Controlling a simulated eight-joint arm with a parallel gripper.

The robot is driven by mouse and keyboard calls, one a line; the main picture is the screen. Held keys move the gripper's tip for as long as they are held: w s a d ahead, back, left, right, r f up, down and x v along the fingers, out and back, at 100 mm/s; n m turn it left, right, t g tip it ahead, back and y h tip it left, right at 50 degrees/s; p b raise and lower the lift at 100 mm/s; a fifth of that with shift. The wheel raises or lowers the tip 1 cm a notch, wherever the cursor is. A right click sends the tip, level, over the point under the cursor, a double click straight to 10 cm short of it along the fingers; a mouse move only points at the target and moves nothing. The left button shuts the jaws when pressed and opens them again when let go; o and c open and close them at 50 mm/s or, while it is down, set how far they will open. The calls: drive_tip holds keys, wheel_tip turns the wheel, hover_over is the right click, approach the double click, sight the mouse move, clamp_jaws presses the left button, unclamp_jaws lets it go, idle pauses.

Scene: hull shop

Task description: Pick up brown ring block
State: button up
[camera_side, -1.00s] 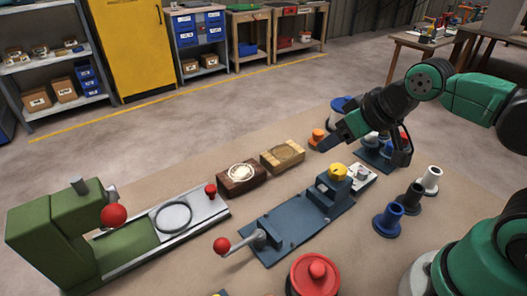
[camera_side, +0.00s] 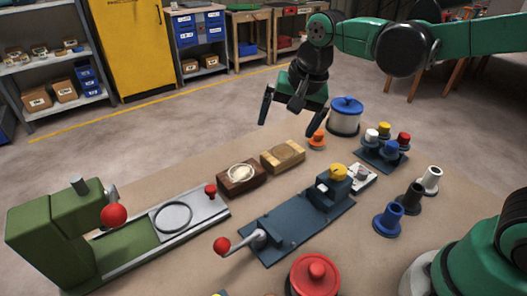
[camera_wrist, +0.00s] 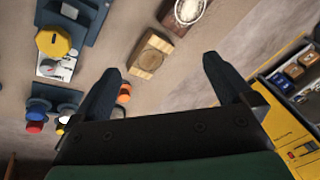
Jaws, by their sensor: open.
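A dark brown block (camera_side: 232,185) with a pale ring on top lies on the table, left of centre in the side view. In the wrist view the dark brown block (camera_wrist: 172,22) is at the top edge, partly cut off. A light tan wooden block (camera_side: 283,157) with a round mark on top lies just behind and right of it; it also shows in the wrist view (camera_wrist: 149,54). My gripper (camera_side: 283,112) is open and empty, in the air above and behind the tan block. In the wrist view its fingers (camera_wrist: 162,66) are spread wide.
A small orange piece (camera_side: 317,140) and a blue-lidded pot (camera_side: 345,118) stand right of the blocks. A blue-grey fixture (camera_side: 296,222) lies in front, and a green press (camera_side: 60,235) with a rail stands left. The table's back strip is clear.

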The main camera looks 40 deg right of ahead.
drive_tip(key=w+a+f+m+g, duration=0.1)
drive_tip(key=w+a+f+m, duration=0.2)
drive_tip(key=w+m, duration=0.1)
drive_tip(key=m+g, duration=0.2)
drive_tip(key=m, duration=0.3)
hover_over(241, 173)
wheel_tip(241, 173, down, 5)
drive_tip(key=shift+d+f, duration=0.15)
drive_tip(key=shift+f+g, duration=0.3)
drive_tip(key=shift+f, duration=2.75)
drive_tip(key=shift+c, duration=0.2)
drive_tip(key=c, duration=1.2)
drive_tip(key=shift+c, duration=0.2)
drive_tip(key=shift+r, duration=0.1)
